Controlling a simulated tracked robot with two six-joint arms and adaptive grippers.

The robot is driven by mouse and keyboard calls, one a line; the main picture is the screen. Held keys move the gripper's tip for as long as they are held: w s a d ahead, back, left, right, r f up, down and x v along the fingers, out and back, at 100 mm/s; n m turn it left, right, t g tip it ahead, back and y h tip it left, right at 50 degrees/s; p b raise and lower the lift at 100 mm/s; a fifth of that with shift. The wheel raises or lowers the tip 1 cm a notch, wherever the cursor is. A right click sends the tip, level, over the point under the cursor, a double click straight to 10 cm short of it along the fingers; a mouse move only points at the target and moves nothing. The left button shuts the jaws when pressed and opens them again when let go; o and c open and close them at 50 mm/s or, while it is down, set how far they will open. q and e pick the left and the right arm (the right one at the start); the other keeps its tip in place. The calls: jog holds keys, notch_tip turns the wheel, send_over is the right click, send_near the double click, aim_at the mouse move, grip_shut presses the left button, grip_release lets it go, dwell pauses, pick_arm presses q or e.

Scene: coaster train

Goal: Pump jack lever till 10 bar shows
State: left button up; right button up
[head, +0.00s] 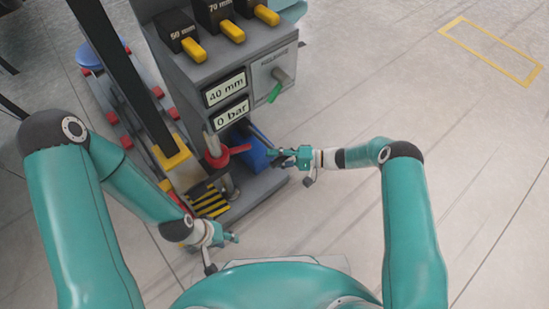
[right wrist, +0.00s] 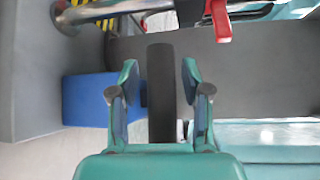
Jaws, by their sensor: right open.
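The grey console has a lower display (head: 231,114) that reads 0 bar. A blue pump block (head: 253,152) sits low on the console, with a dark lever (head: 262,137) beside it. In the right wrist view the dark lever (right wrist: 160,95) stands between the two fingers of my right gripper (right wrist: 160,78), with a visible gap on each side. In the head view my right gripper (head: 283,157) is at the blue block's right side, open. My left gripper (head: 229,238) is low near the console's front; its finger opening is too small to judge.
An upper display (head: 225,90) reads 40 mm. A red handle (head: 227,156) sticks out left of the blue block. A green-tipped lever (head: 276,90) is on the console's face. Yellow-handled blocks stand on top. Open floor lies to the right.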

grip_shut()
dwell(0.3)
jog(key=shift+r, duration=0.15)
jog(key=w+a+r+h, duration=0.1)
jog(key=w+r, duration=0.1)
jog(key=r, duration=0.3)
jog(key=w+a+r+m+h+p, duration=0.1)
jog(key=w+a+r, duration=0.1)
jog(key=r, duration=0.4)
jog(key=shift+w+a+r+g, duration=0.15)
jog(key=shift+w+g, duration=0.25)
jog(key=shift+w, duration=0.1)
